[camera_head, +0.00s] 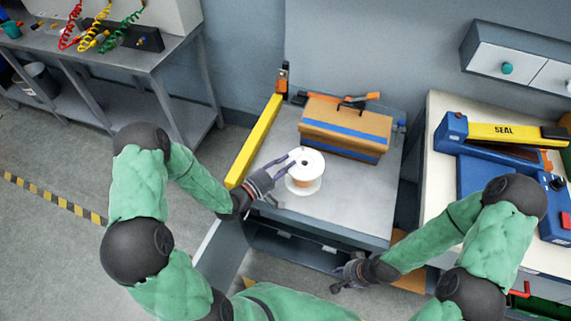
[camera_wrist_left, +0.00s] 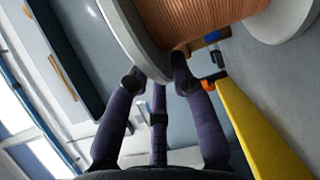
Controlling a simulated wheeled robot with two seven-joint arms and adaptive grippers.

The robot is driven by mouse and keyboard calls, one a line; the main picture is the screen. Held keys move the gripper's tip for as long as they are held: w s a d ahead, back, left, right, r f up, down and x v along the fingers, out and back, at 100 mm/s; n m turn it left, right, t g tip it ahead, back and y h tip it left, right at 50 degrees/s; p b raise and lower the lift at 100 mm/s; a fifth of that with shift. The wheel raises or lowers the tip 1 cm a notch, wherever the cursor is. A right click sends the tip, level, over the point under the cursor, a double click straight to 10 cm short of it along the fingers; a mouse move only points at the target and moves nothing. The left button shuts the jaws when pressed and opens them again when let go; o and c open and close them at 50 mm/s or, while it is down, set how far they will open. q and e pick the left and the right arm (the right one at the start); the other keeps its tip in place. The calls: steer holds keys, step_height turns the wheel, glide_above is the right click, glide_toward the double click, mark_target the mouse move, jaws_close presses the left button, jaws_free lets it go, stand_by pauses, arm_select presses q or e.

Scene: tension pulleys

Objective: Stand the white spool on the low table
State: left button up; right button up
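The white spool (camera_head: 316,185) with copper-coloured wire is upright over the grey low table (camera_head: 352,205), near its left side. Whether its lower flange touches the tabletop is unclear. My left gripper (camera_head: 287,172) reaches it from the left. In the left wrist view the fingers of my left gripper (camera_wrist_left: 158,82) close on the rim of one white flange of the spool (camera_wrist_left: 205,18), one finger on its outer face and another on the wire side. My right gripper (camera_head: 342,279) is empty in front of the table's front edge, its fingers apart.
A cardboard box with blue bands (camera_head: 345,124) stands at the table's back. A yellow bar (camera_head: 254,140) runs along its left edge. The tabletop right of the spool is clear. A bench with a blue and yellow sealer (camera_head: 490,133) stands at right.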

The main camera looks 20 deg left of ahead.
arm_select(q)
steer(key=shift+o, duration=0.4)
steer(key=shift+r, duration=0.15)
steer(key=p+v, duration=0.2)
steer(key=v, duration=1)
steer(key=shift+p, duration=0.4)
steer(key=shift+s, duration=0.1)
